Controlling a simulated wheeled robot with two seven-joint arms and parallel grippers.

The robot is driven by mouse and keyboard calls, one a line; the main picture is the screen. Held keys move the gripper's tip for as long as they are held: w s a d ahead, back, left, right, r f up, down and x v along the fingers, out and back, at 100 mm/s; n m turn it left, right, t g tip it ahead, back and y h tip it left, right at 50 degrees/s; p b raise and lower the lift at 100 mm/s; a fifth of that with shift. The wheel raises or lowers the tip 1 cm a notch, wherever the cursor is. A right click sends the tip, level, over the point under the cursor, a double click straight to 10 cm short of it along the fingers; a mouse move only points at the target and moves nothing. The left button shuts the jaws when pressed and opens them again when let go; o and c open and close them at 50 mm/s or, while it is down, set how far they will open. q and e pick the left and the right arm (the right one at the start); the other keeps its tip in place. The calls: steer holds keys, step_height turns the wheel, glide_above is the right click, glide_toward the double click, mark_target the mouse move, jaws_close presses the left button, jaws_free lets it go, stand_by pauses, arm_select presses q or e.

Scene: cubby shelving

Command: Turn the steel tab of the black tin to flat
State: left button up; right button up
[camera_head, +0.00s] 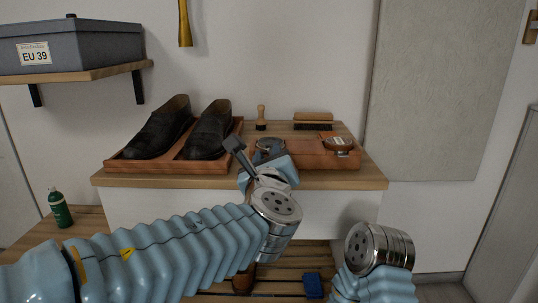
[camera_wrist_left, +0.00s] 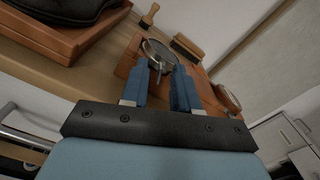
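The black tin (camera_head: 269,145) sits at the left end of a reddish-brown wooden tray (camera_head: 310,160) on the shelf top. In the left wrist view the tin (camera_wrist_left: 152,48) lies just beyond my fingertips, its round lid partly hidden. A small steel tab (camera_wrist_left: 158,69) shows at its near side, between the two fingers; its exact angle is hard to tell. My left gripper (camera_wrist_left: 161,62) is open, with a clear gap between its blue fingers. In the head view the left gripper (camera_head: 262,165) covers the front of the tin. My right arm's wrist shows low at right, but its gripper is out of view.
A second tin (camera_head: 338,143) with a brown label sits at the tray's right end. A brush (camera_head: 313,121) and a wooden-handled dauber (camera_head: 261,118) stand behind. Black shoes (camera_head: 208,130) are in a tray to the left. A green bottle (camera_head: 60,209) stands far left.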

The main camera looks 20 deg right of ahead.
arm_select(q)
steer(key=shift+w, duration=0.1)
jaws_close()
stand_by(0.3)
